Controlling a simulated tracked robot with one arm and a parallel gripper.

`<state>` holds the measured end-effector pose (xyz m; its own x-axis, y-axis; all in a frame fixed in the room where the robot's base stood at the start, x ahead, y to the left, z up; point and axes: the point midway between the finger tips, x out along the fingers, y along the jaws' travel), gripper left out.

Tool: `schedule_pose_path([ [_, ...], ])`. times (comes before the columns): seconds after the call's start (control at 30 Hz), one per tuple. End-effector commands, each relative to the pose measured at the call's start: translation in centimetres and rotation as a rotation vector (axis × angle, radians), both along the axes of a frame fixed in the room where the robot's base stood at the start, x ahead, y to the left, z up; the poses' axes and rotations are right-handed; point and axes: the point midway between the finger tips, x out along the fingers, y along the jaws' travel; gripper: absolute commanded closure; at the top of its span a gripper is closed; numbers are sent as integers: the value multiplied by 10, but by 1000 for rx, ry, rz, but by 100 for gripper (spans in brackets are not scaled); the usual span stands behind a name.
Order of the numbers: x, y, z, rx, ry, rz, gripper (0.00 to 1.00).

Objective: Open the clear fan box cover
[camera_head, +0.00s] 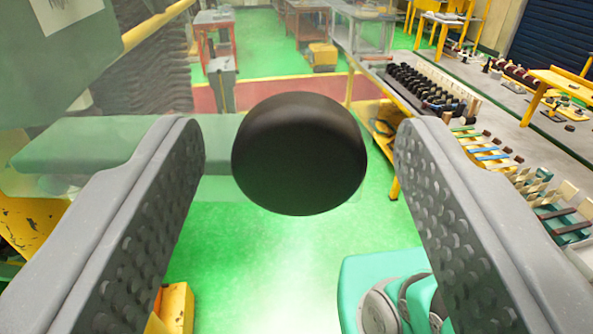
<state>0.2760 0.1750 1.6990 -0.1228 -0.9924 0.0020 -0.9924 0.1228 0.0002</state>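A round black knob (299,153) is in the middle of the view, between the fingers of my gripper (300,140). A hazy see-through panel, which looks like the clear fan box cover (215,185), spans the upper left and centre behind the knob. Its outline is faint, and how the knob joins it is hidden. My gripper is open, with one grey dimpled finger on each side of the knob. Gaps show between the knob and both fingers, so neither appears to touch it.
A green machine body (60,60) with a yellow rail (150,28) stands at left. A teal machine part (385,290) is at lower right. A bench with tools and parts (490,110) runs along the right. Green floor (250,270) shows below the knob.

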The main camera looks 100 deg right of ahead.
Motion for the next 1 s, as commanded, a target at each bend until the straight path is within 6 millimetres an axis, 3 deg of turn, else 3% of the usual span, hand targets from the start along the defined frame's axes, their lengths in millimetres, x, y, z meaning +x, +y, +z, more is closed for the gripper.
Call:
schedule_pose_path([
  [0.33, 0, 0, 1, 1, 1, 2, 46],
  [0.9, 0, 1, 34, -1, 0, 0, 46],
  [1.0, -9, -4, 33, 2, -2, 2, 46],
])
